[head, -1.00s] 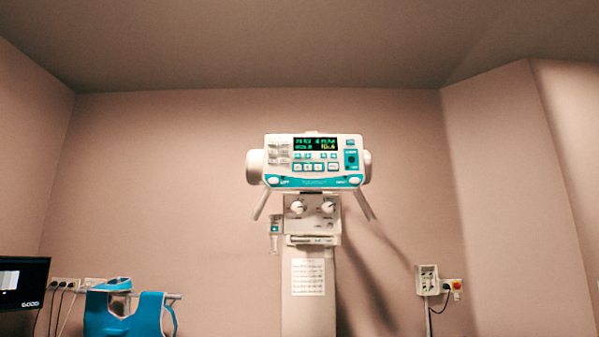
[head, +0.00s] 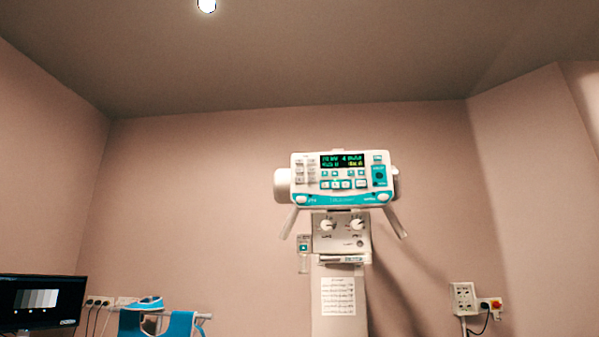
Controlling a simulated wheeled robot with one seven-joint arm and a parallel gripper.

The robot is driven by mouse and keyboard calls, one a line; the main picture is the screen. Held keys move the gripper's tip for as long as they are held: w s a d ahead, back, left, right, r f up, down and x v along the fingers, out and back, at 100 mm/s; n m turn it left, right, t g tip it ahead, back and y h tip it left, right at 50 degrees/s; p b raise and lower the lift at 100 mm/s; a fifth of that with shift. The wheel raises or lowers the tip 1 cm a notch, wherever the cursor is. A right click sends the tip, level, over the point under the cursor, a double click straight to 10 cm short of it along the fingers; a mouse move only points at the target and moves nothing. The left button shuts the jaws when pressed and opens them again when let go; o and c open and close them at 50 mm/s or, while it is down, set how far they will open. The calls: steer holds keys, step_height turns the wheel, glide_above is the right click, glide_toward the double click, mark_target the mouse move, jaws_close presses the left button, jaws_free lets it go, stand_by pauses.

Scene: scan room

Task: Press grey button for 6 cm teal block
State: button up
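No separate grey button and no loose teal block can be made out in the head view. A white medical device (head: 345,180) with a dark display and teal-trimmed panel stands on a column at the middle right. Its panel carries several small buttons, too small to tell which is grey. Below it is a white unit with two round knobs (head: 342,227). My gripper is not in view.
A dark monitor (head: 42,304) is at the lower left, beside wall sockets (head: 99,301). A blue garment-like item (head: 180,324) hangs on a rail. More sockets (head: 465,298) are on the wall at the lower right. A lamp (head: 206,5) shines on the ceiling. No floor or tabletop shows.

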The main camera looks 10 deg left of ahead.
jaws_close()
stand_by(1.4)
